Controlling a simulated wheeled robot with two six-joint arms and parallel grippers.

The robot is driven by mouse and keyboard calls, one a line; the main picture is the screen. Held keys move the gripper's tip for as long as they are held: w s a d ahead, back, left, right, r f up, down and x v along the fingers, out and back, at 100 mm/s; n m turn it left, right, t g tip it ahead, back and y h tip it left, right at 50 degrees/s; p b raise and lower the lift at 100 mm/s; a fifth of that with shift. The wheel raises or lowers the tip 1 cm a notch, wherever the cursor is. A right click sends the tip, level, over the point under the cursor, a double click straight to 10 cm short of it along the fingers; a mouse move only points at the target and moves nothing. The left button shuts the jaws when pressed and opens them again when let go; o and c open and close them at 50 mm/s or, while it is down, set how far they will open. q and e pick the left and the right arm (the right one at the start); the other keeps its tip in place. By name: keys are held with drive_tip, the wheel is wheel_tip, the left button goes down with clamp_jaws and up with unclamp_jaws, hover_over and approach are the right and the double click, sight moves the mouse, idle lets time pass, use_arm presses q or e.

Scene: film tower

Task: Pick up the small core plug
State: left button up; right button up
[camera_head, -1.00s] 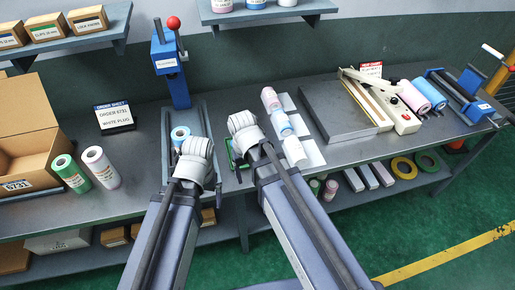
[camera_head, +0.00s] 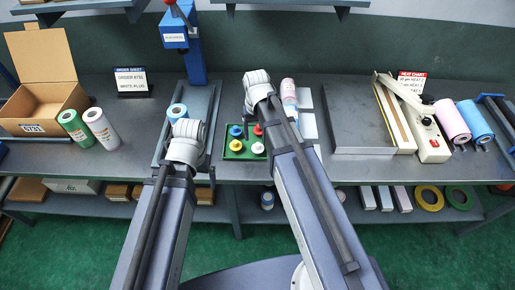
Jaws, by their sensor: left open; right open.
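A small green tray (camera_head: 228,155) on the bench holds several core plugs: a blue plug (camera_head: 236,131), a red plug (camera_head: 258,130), a white plug (camera_head: 236,146) and a yellow plug (camera_head: 257,148). Which is the small one I cannot tell by size. My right gripper (camera_head: 247,128) is open over the tray's back part, its fingers partly hidden by my wrist; nothing shows in it.
An order sheet (camera_head: 131,82) reading "WHITE PLUG" stands at the back left. Beside it are an open cardboard box (camera_head: 42,100) and two rolls (camera_head: 100,126). A blue press (camera_head: 195,55) stands behind my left arm. A grey plate (camera_head: 345,115) and sealer (camera_head: 428,135) are to the right.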

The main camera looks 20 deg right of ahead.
sight(258, 144)
drive_tip(key=shift+f+b, duration=1.05)
drive_tip(key=shift+f, duration=0.2)
drive_tip(key=shift+f, duration=0.1)
drive_tip(key=f+b, duration=0.5)
drive_tip(key=shift+w+d+f, duration=0.1)
drive_tip(key=shift+w+d, duration=0.1)
drive_tip(key=shift+w, duration=0.05)
drive_tip(key=shift+c, duration=0.4)
drive_tip(key=c, duration=1)
